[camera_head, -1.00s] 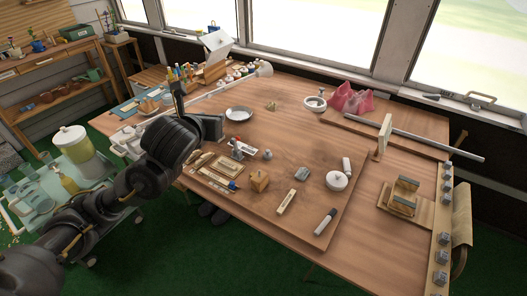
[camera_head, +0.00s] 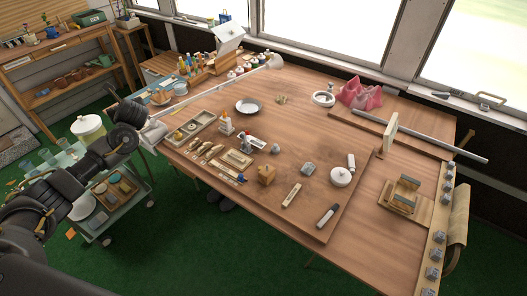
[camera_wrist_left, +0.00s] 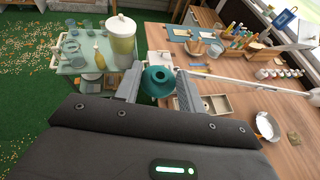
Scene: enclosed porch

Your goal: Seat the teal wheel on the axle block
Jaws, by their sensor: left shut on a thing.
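The teal wheel (camera_wrist_left: 157,84), round with a raised hub, is between the fingers of my left gripper (camera_wrist_left: 158,74) in the left wrist view. The fingers are shut on it, and it is held clear of the surfaces below. In the head view my left wrist hides the wheel and fingertips, beyond the table's left edge. A small wooden block (camera_head: 267,174) stands on the table's work board; it may be the axle block, but its axle is too small to make out. My right gripper is not in view.
A trolley with glassware and a drink jar (camera_wrist_left: 121,42) stands left of the table. A long lamp arm (camera_head: 215,88) crosses the table's left side. A tray (camera_head: 190,128), glue bottle (camera_head: 226,124) and white round pot (camera_head: 341,177) surround open board space.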

